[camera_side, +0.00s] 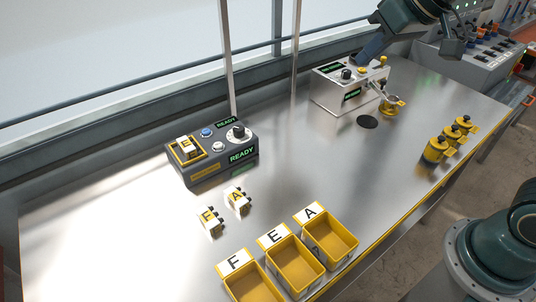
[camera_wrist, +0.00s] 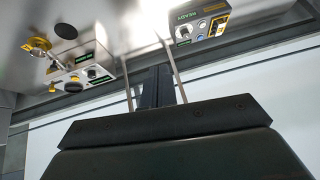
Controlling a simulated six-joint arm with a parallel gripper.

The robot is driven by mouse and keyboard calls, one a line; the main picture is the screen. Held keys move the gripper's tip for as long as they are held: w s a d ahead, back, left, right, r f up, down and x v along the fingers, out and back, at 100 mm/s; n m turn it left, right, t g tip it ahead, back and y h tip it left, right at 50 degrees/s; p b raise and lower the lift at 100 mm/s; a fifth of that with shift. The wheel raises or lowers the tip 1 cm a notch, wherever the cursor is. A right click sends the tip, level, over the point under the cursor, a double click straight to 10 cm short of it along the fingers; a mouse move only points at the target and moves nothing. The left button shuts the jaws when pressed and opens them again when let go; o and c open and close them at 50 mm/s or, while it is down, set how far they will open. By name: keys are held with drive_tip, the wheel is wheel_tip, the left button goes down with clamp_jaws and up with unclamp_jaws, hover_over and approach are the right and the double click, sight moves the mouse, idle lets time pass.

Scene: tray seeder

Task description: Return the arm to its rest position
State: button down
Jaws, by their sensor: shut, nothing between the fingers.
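My gripper (camera_side: 364,54) is high at the upper right of the side view, behind and above the silver machine, or in line with it; the height gap is hard to judge. Its narrow fingers look closed together with nothing between them. In the wrist view my gripper (camera_wrist: 162,78) shows as a dark wide body with the fingers together at the middle, pointing up in the picture. The silver machine (camera_side: 345,95) has a black dial and a yellow knob. A yellow-and-metal cup (camera_side: 392,104) sits at its front. Both also show in the wrist view, left of the fingers.
A grey READY box (camera_side: 212,152) holds an E block. Two lettered blocks (camera_side: 238,198) lie before it. Yellow bins (camera_side: 330,236) marked F, E and A stand at the front. Yellow canisters (camera_side: 434,150) line the right edge. Posts (camera_side: 228,60) and a rail run behind. The table's middle is clear.

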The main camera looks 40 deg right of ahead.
drive_tip(key=s+d+f, duration=0.2)
drive_tip(key=s, duration=0.6)
drive_tip(key=s+d+f+h, duration=0.1)
drive_tip(key=s+d+f, duration=0.1)
drive_tip(key=s, duration=0.6)
drive_tip(key=shift+s+d+g, duration=0.2)
drive_tip(key=shift+s+g, duration=0.1)
drive_tip(key=shift+g, duration=0.1)
